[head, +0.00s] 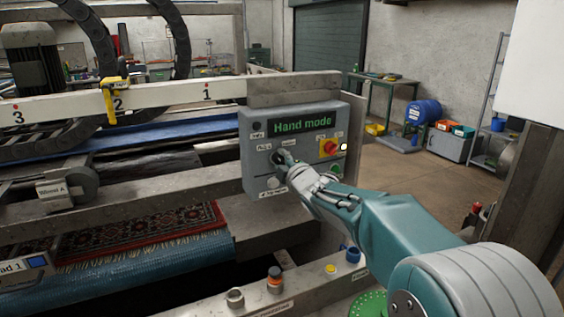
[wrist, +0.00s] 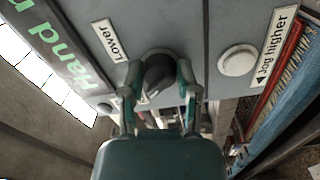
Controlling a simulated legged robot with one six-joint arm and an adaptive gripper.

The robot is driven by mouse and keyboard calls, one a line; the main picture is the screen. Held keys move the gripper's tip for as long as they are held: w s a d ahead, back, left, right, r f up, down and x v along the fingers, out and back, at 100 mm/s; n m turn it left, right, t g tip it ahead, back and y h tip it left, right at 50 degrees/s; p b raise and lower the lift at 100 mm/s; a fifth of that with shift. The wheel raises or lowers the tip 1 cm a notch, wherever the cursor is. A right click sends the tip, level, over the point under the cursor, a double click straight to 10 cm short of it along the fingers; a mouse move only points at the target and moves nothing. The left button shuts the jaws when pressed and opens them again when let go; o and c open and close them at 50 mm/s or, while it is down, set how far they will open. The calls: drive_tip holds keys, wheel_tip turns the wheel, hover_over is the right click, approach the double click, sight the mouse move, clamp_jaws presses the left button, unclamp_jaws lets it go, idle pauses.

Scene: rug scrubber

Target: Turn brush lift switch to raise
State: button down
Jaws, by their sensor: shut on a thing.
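The brush lift switch (wrist: 158,72) is a dark rotary knob on the grey control box (head: 252,135). In the wrist view a "Lower" label (wrist: 110,40) sits beside it. My gripper (head: 285,160) reaches the front of the box from the right. In the wrist view my gripper (wrist: 157,92) has one finger on each side of the knob and is shut on it. In the head view the gripper largely hides the switch. The box display (head: 301,125) reads "Hand mode".
A red button on a yellow plate (head: 329,147) is to the right of the switch. A white round button (wrist: 238,60) marked "Jog higher" is close to my fingers. A rug (head: 140,232) lies below left. Open floor (head: 400,180) is at the right.

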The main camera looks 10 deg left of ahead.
drive_tip(key=shift+a+f, duration=0.1)
drive_tip(key=shift+f, duration=0.15)
drive_tip(key=shift+c, duration=1.6)
unclamp_jaws()
drive_tip(key=shift+a+r, duration=0.1)
drive_tip(key=shift+a, duration=0.05)
drive_tip(key=shift+s+d+r, duration=0.1)
drive_tip(key=shift+s+d, duration=0.3)
drive_tip(key=shift+d, duration=0.05)
drive_tip(key=v, duration=1)
drive_tip(key=shift+s+d, duration=0.15)
drive_tip(key=shift+s, duration=0.25)
drive_tip(key=shift+s+f, duration=0.1)
drive_tip(key=shift+f, duration=0.1)
